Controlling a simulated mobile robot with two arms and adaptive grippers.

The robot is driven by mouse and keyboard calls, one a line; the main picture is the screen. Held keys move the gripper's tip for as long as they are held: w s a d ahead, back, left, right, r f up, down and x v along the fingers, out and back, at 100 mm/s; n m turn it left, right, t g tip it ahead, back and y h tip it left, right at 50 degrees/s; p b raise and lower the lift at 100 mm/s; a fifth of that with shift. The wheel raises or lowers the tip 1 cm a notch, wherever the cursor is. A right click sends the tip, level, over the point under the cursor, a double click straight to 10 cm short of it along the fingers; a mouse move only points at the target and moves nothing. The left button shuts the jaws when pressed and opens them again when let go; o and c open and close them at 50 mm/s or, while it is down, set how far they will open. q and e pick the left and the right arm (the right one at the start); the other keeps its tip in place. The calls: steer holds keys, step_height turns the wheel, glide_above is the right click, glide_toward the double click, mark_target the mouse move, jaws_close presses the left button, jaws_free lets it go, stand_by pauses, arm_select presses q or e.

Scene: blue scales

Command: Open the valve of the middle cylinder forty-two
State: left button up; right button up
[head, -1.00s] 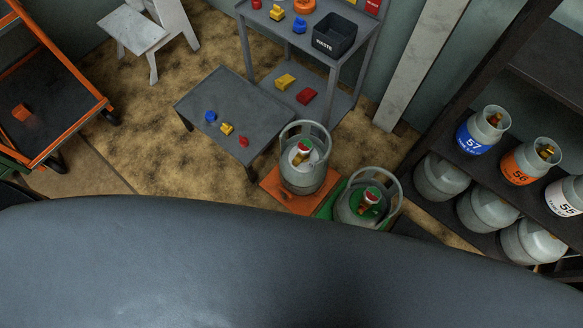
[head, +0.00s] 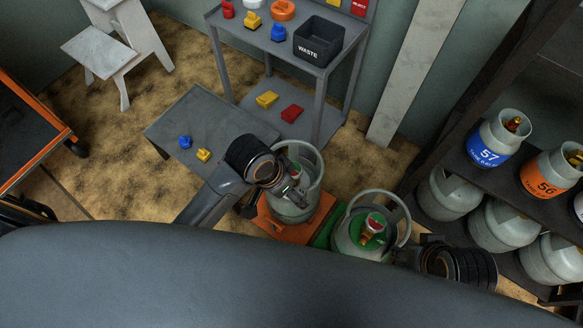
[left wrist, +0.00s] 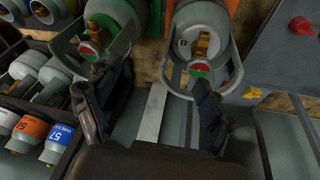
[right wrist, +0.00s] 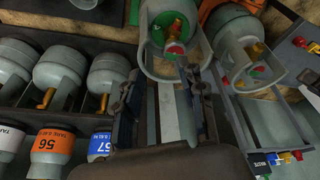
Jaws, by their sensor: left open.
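A grey cylinder with a round collar handle stands on the green scale (head: 325,238). This middle cylinder (head: 345,238) has a green top and a brass valve (head: 370,235) with a red-and-green cap; its number is not readable. It also shows in the right wrist view (right wrist: 155,15). My right gripper (right wrist: 162,88) is open and empty, its fingers pointing toward that collar. A second cylinder (head: 290,212) stands on the orange scale (head: 270,224). My left gripper (head: 290,188) is open above it, partly hiding its valve; that cylinder also shows in the left wrist view (left wrist: 200,20).
A dark shelf at the right holds several cylinders, including 57 (head: 490,150) and 56 (head: 545,178). A low grey table (head: 190,110) carries small coloured pieces. A waste bin (head: 318,42) stands on the workbench behind. A third cylinder (left wrist: 45,10) shows in the left wrist view.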

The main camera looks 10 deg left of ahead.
arm_select(q)
steer(key=w+a+m+g+y, duration=0.2)
steer(key=w+m+y, duration=0.15)
steer(key=w, duration=0.95)
steer(key=shift+m, duration=0.25)
steer(key=f+b, duration=0.1)
steer(key=f, duration=0.3)
steer(key=f+b, duration=0.2)
steer(key=f, duration=0.2)
steer(key=shift+s+a+f, duration=0.15)
steer(key=shift+a+f, duration=0.05)
steer(key=shift+f, duration=0.1)
step_height(320, 180, down, 5)
steer(key=shift+f+b, duration=0.1)
steer(key=shift+b, duration=1.1)
steer(key=shift+f, duration=0.15)
arm_select(e)
steer(key=w+a+r+t+y, duration=0.1)
steer(key=w+a+r+t, duration=0.2)
steer(key=w+r+t, duration=0.3)
steer(key=w+a+r+t+y, duration=0.2)
steer(key=w+r+t, duration=0.4)
steer(key=w, duration=0.4)
steer(key=shift+w+a+r+n, duration=0.2)
steer(key=shift+a+n, duration=0.1)
steer(key=shift+a, duration=0.3)
